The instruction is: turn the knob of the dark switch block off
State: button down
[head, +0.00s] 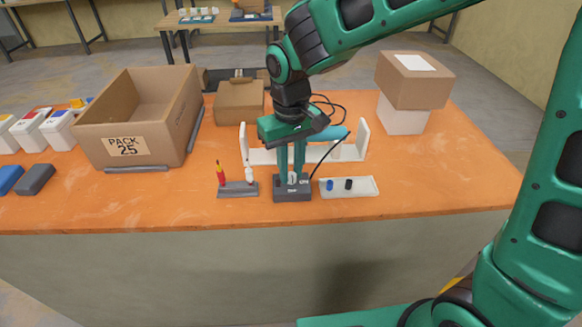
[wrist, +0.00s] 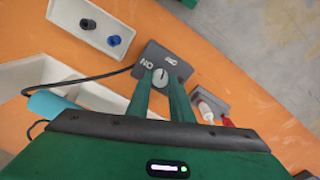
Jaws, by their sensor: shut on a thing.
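The dark switch block (head: 292,194) stands near the table's front edge, with a cable running from it. It also shows in the wrist view (wrist: 182,67). Its pale round knob (wrist: 160,77) is on top, with small white labels beside it; one seems to read ON and the other is too small to read surely. My gripper (head: 292,172) points straight down over the block. In the wrist view its two green fingers (wrist: 162,88) are shut on the knob, one on each side. Which way the knob points is hard to tell.
A grey holder (head: 238,190) with red and white pegs stands close left. A white tray (head: 362,187) with blue and black pieces lies close right. Behind is a white rack (head: 362,138) with a teal cylinder (head: 336,133). Cardboard boxes stand farther back; the front strip is clear.

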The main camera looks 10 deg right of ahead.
aim_at(291, 173)
jog(key=shift+w+r+m, duration=0.15)
jog(key=shift+w+m, duration=0.1)
jog(key=shift+m, duration=0.95)
jog(key=c, duration=1.6)
grip_release()
jog(key=shift+s, duration=0.1)
jog(key=shift+o, duration=0.2)
notch_tip(291, 173, up, 10)
jog(key=shift+r, duration=0.25)
